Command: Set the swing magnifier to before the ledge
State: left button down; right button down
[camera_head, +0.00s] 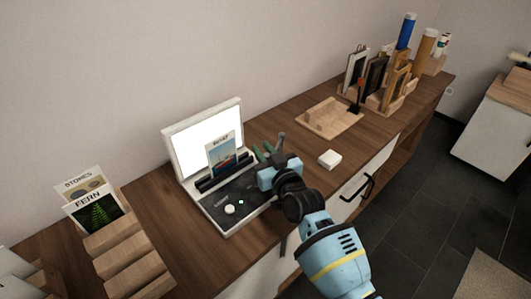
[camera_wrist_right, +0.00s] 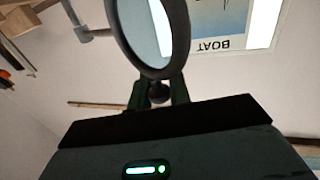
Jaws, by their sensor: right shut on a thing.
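The swing magnifier (camera_wrist_right: 182,35) shows in the right wrist view as a dark round rim around a clear lens, with a small knob below it. My right gripper (camera_wrist_right: 158,93) is shut on that knob. In the head view my right gripper (camera_head: 264,153) is at the right side of the white light box (camera_head: 202,122), and I cannot clearly make out the lens there. The black ledge (camera_head: 208,184) crosses the box in front of its lit panel. A BOAT card (camera_head: 223,158) stands upright at the ledge; it also shows upside down in the wrist view (camera_wrist_right: 222,20). My left gripper is not in view.
A stepped wooden rack (camera_head: 125,255) with STONES and FERN cards stands at the left. A small white block (camera_head: 329,159) lies right of my gripper. A wooden tray (camera_head: 327,119) and holders with frames (camera_head: 378,78) stand farther right. Bare wood (camera_head: 170,205) lies left of the box.

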jog(key=shift+r, duration=0.15)
jog(key=c, duration=1.3)
grip_release()
jog(key=shift+p+v, duration=0.4)
jog(key=shift+v, duration=3.45)
